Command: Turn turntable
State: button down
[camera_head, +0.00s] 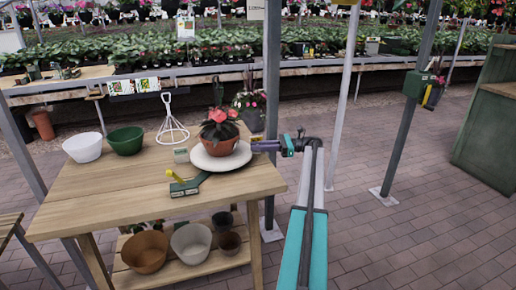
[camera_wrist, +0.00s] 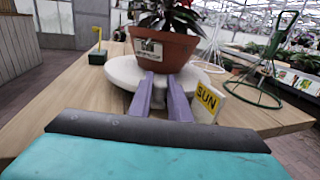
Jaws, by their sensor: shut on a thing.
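The turntable is a round white disc (camera_head: 238,160) on the wooden table, and it also shows in the wrist view (camera_wrist: 122,72). A terracotta pot (camera_head: 220,147) with a red-flowered plant stands upright on it; the pot fills the upper middle of the wrist view (camera_wrist: 165,47). My gripper (camera_head: 256,146) reaches in from the right at the disc's edge. In the wrist view its purple fingers (camera_wrist: 166,88) are close together at the near rim, just below the pot. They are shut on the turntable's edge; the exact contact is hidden.
A green block with a yellow stick (camera_head: 184,187) sits in front of the disc. A yellow SUN card (camera_wrist: 207,99) stands close beside my fingers. White bowl (camera_head: 83,147), green bowl (camera_head: 126,140) and wire stand (camera_head: 172,125) are behind left. A post (camera_head: 272,100) rises near my arm.

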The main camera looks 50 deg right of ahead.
jog(key=c, duration=1.6)
grip_release()
jog(key=shift+c, duration=0.2)
jog(key=shift+r, duration=0.1)
jog(key=shift+r, duration=0.55)
jog(key=shift+s+a+r, duration=0.15)
jog(key=shift+s+r, duration=0.05)
jog(key=shift+r, duration=0.35)
jog(key=shift+s+a+r, duration=0.15)
jog(key=shift+r, duration=0.4)
jog(key=s+a+r, duration=0.1)
jog(key=s+a, duration=0.9)
jog(key=s, duration=0.1)
jog(key=shift+a+r, duration=0.15)
jog(key=shift+r, duration=0.1)
